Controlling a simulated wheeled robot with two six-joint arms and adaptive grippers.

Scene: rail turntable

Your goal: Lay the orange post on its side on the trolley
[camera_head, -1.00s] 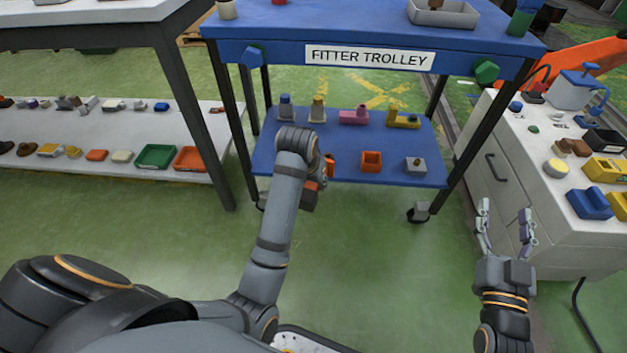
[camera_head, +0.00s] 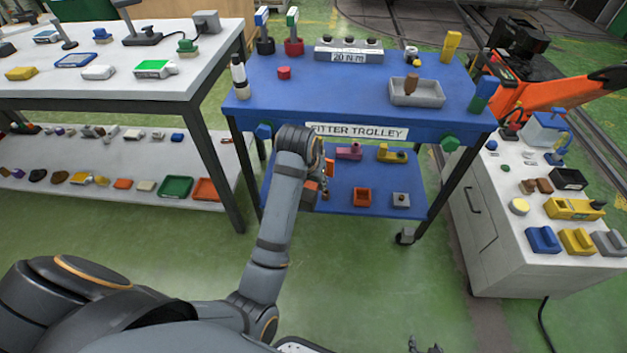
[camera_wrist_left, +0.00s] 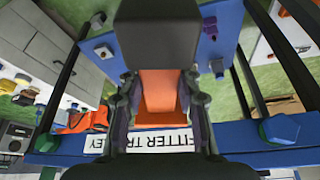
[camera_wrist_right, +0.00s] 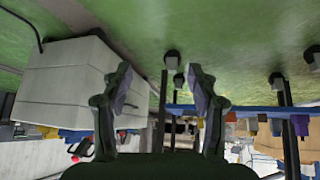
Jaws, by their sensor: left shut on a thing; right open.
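The blue fitter trolley (camera_head: 320,107) stands ahead, with a top deck and a lower shelf. My left gripper (camera_head: 324,180) is in front of the trolley, below its top edge and near the lower shelf. It is shut on the orange post (camera_wrist_left: 158,95), which shows between the fingers in the left wrist view. A dark grey block shows beyond the fingers there; I cannot tell whether it belongs to the post. In the head view the arm hides most of the post. My right gripper (camera_wrist_right: 160,85) is open and empty; only its fingertips show at the head view's bottom edge.
A white bench (camera_head: 110,80) stands left, a white cabinet (camera_head: 490,235) right.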

